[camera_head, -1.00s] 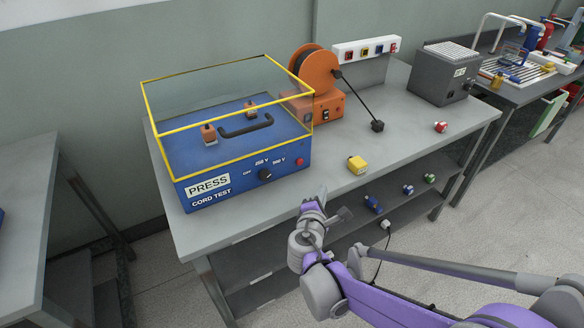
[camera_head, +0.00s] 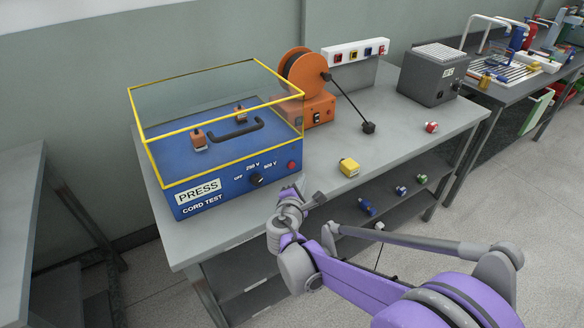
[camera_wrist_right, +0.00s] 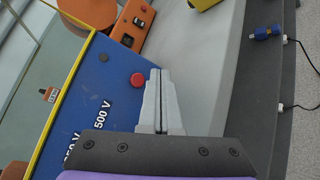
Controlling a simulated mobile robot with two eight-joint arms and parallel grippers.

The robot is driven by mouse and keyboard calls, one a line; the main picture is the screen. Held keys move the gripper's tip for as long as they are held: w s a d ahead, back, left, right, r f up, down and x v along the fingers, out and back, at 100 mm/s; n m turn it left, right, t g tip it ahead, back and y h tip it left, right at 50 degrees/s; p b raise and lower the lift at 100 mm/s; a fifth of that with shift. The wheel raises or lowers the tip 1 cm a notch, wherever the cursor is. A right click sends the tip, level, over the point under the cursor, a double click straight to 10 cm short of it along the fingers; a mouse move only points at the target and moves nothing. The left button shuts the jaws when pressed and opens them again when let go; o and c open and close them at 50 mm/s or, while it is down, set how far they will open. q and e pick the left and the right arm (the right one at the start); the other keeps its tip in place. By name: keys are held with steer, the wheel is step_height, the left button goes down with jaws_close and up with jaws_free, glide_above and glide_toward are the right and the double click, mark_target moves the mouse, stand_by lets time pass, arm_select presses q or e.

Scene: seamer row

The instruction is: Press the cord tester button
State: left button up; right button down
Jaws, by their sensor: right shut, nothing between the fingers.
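The cord tester is a blue box (camera_head: 225,185) with "PRESS" and "CORD TEST" labels and a clear, yellow-edged guard over its top. Its red button (camera_head: 291,165) is at the right end of the front panel, beside a black dial (camera_head: 256,179). In the right wrist view the red button (camera_wrist_right: 138,79) lies just left of the fingertips. My right gripper (camera_head: 298,184) is in front of the panel, a little below the button. Its fingers (camera_wrist_right: 160,72) are shut and empty; contact with the button is not visible. My left gripper is not in view.
A yellow plug (camera_head: 349,167) and a red plug (camera_head: 431,127) lie on the grey bench. An orange reel (camera_head: 303,73) with a black cord stands behind, and a grey box (camera_head: 430,85) stands further right. Several plugs lie on the shelf below.

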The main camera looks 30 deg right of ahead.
steer(key=shift+w+a, duration=0.1)
steer(key=shift+w, duration=1.3)
stand_by(1.0)
steer(key=shift+w, duration=0.4)
steer(key=shift+w, duration=0.45)
stand_by(0.5)
steer(key=shift+s, duration=0.85)
steer(key=shift+s+d+p, duration=0.2)
steer(key=shift+s+p, duration=0.2)
steer(key=shift+s, duration=2.15)
